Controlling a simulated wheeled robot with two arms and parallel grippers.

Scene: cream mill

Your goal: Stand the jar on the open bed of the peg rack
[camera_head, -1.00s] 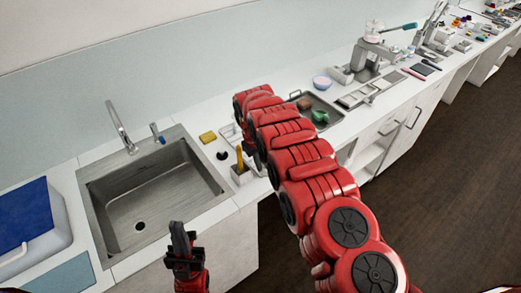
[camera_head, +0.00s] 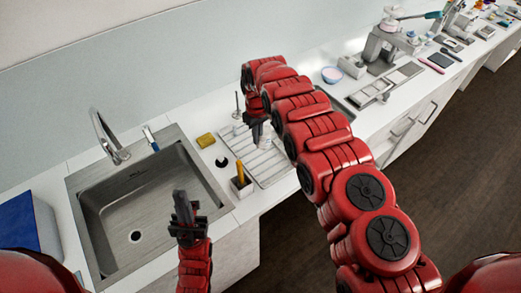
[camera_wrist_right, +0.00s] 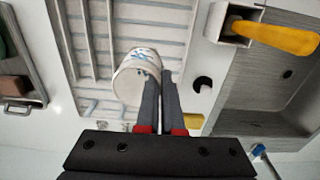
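The white jar (camera_wrist_right: 130,85) with blue marks shows at the fingertips of my right gripper (camera_wrist_right: 160,85) in the right wrist view. Its edge lies between the narrowly spaced fingers, and most of its body is to the left of them. In the head view my right gripper (camera_head: 257,135) points down, with the jar (camera_head: 266,141) partly hidden beside it. The peg rack (camera_head: 268,172), a pale slatted bed, lies beneath; I cannot tell whether the jar touches it. My left gripper (camera_head: 183,207) points up in front of the sink, apart from the jar; its finger gap is unclear.
The sink (camera_head: 150,212) is to the left. A holder with a yellow-handled tool (camera_head: 240,174), a yellow sponge (camera_head: 206,140) and a thin upright rod (camera_head: 237,104) stand near the rack. My right arm covers the counter to the right of the rack.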

